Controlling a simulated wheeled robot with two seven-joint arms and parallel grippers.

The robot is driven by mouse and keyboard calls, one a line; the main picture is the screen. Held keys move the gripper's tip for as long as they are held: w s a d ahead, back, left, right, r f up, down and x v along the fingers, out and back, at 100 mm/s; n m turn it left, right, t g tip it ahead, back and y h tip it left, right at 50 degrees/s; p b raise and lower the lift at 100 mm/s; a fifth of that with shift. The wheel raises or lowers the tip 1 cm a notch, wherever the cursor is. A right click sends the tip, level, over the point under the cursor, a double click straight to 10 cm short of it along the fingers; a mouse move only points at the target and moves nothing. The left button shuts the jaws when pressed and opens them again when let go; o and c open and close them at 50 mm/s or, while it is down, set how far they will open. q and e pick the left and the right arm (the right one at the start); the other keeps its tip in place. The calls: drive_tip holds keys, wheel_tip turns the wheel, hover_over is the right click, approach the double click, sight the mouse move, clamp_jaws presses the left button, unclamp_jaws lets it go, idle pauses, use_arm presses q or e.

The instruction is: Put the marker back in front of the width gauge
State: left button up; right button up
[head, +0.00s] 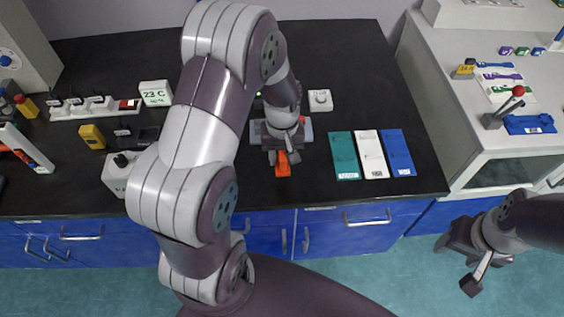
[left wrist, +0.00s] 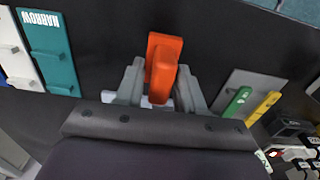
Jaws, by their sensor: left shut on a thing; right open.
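The orange marker (head: 283,169) is at the front part of the black bench, between the fingers of my left gripper (head: 284,158), which is shut on it. In the left wrist view the marker (left wrist: 164,62) stands out past both fingertips (left wrist: 160,88). I cannot tell whether it touches the bench. A light grey piece (head: 307,128) lies just behind, mostly hidden by my left arm; it may be the width gauge, but I cannot tell. My right gripper (head: 457,265) is open and empty, off the bench at the lower right.
Teal (head: 343,156), white (head: 371,154) and blue (head: 399,153) plates lie right of the marker; the teal one reads NARROW in the wrist view. A white boxy device (head: 119,172) stands to the left. The bench between marker and teal plate is clear.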

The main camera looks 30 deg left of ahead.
sight(280, 164)
use_arm(q)
drive_tip(key=shift+w+a+f, duration=0.1)
drive_tip(key=shift+a+f, duration=0.2)
drive_tip(key=shift+f, duration=0.05)
wheel_tip(280, 164, down, 3)
drive_tip(key=shift+a+r, duration=0.1)
drive_tip(key=shift+a, duration=0.05)
drive_tip(key=shift+f, duration=0.45)
drive_tip(key=shift+f, duration=0.15)
drive_tip(key=o, duration=0.8)
drive_tip(key=shift+o, duration=0.2)
wheel_tip(280, 164, up, 12)
drive_tip(key=s+d+r+m+t, duration=0.1)
drive_tip(key=s+d+m, duration=0.4)
drive_tip(key=s, duration=0.4)
drive_tip(key=shift+s+d+r+m, duration=0.3)
drive_tip(key=shift+d+m, duration=0.1)
drive_tip(key=shift+m, duration=0.4)
